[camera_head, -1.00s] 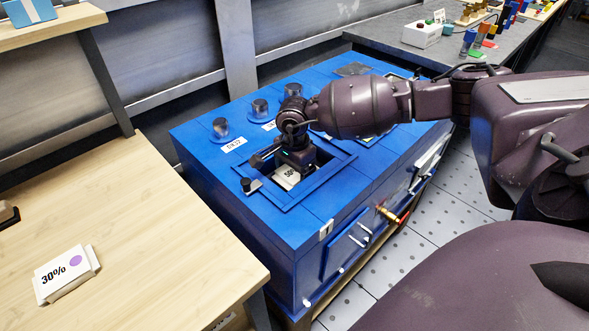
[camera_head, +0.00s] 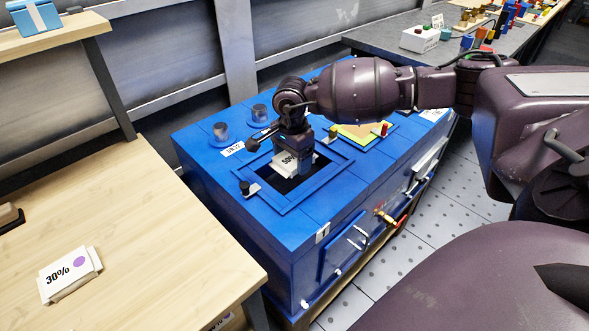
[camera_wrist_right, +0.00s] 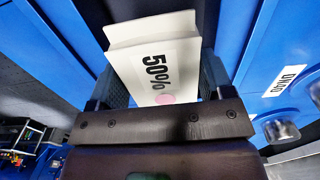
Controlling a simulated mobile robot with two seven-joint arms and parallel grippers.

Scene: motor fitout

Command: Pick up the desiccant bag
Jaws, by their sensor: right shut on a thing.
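A white desiccant bag (camera_head: 287,164) marked 50% is in my right gripper (camera_head: 296,168), at the square opening in the top of the blue cabinet (camera_head: 215,185). The right wrist view shows the bag (camera_wrist_right: 155,62) with its 50% label and a pink dot between the two fingers (camera_wrist_right: 160,88). The right gripper is shut on it. Another white bag (camera_head: 68,274), marked 30% with a purple dot, lies on the wooden table at the left. My left gripper is not in view.
The opening has a raised blue frame (camera_head: 268,205) with a small black knob (camera_head: 245,187) at its corner. A yellow-green panel (camera_head: 360,133) lies behind the gripper. The wooden table (camera_head: 150,225) has free room.

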